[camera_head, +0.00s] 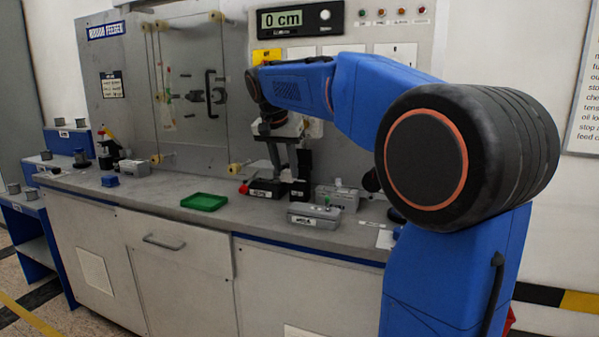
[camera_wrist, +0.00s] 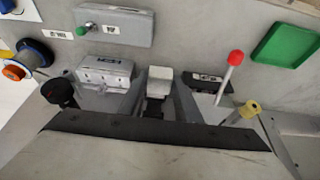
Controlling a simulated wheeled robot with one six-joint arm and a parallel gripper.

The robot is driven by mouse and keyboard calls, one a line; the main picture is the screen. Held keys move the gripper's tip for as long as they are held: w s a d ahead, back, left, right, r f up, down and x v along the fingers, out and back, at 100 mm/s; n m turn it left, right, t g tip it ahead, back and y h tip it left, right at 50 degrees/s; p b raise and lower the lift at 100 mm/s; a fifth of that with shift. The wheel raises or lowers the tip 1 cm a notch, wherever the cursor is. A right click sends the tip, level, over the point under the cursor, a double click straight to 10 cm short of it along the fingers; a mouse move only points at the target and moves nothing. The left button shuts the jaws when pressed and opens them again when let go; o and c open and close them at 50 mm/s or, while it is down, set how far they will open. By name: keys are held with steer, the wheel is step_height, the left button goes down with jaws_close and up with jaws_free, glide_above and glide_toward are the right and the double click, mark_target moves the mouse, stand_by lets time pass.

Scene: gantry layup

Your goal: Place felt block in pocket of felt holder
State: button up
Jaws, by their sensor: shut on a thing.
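My gripper (camera_wrist: 160,88) is shut on a small pale block, which I take to be the felt block (camera_wrist: 160,75). In the wrist view the block sits between the two fingers, with a dark part just below it. In the head view my gripper (camera_head: 288,160) points down over the bench, with the pale block (camera_head: 288,175) small at its tips. A low black labelled box (camera_head: 265,188) stands at the gripper and may be the felt holder; it also shows beside the fingers in the wrist view (camera_wrist: 208,83). Its pocket is hidden, and I cannot tell whether the block touches it.
A light grey box (camera_wrist: 105,70) stands close beside the gripper. A longer grey box with a green button (camera_head: 315,215) is nearer the bench front. A red-knobbed lever (camera_wrist: 230,75) stands on the other side. A green tray (camera_head: 204,202) lies left, with clear bench around it.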

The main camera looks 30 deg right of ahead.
steer(key=w+d, duration=0.4)
steer(key=d, duration=0.1)
steer(key=w+d, duration=0.2)
steer(key=shift+d, duration=0.3)
steer(key=shift+f, duration=1.75)
steer(key=shift+f, duration=0.1)
steer(key=o, duration=1)
steer(key=shift+v, duration=6.1)
